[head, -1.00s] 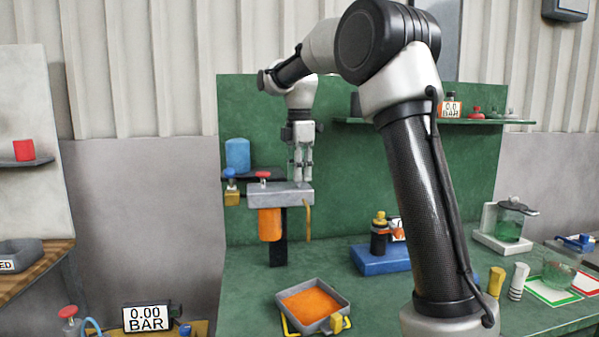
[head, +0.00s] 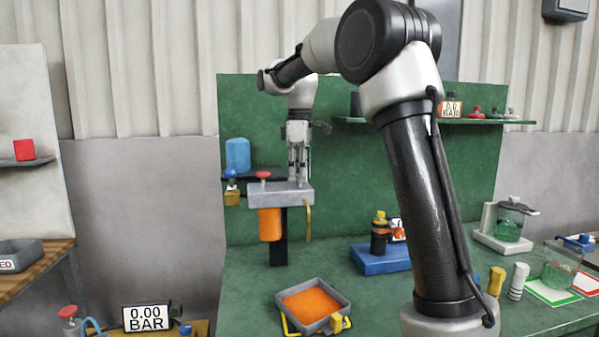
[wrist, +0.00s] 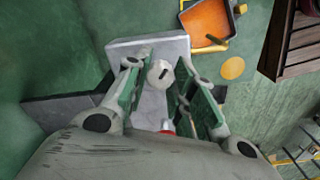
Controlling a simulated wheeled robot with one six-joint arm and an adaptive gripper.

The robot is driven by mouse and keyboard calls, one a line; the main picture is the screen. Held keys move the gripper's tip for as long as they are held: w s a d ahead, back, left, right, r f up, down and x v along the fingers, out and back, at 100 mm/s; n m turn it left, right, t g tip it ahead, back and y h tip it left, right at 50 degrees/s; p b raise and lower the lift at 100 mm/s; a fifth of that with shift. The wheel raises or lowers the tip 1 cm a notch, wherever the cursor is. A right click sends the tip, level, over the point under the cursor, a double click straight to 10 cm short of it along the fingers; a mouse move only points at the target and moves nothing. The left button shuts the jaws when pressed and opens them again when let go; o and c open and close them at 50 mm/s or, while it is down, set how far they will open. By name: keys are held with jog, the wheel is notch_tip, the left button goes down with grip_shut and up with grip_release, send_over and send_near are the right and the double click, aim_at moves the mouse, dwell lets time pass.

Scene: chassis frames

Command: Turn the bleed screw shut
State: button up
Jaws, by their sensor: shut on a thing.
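The grey housing block (head: 268,196) is fixed at the green back panel, with an orange bowl (head: 270,224) under it. My gripper (head: 298,184) points straight down at the right end of the block's top. In the wrist view the bleed screw (wrist: 160,74) is a pale round head with a dark slot, on the grey block (wrist: 176,46). The fingers of my gripper (wrist: 159,78) stand on either side of it, shut on it. In the head view the screw is hidden by the fingers. A red knob (head: 263,175) sits on the block left of my gripper.
A grey tray with orange contents (head: 341,293) stands on the green bench below. A blue cylinder (head: 237,153) and a blue-topped brass valve (head: 231,189) are left of the block. A blue stand (head: 378,262) with bottles is to the right.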

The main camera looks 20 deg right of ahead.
jog(key=m, duration=0.5)
jog(key=shift+m, duration=0.3)
jog(key=m, duration=0.4)
jog(key=shift+m, duration=0.4)
jog(key=o, duration=1)
jog(key=shift+o, duration=0.2)
notch_tip(320, 180, up, 12)
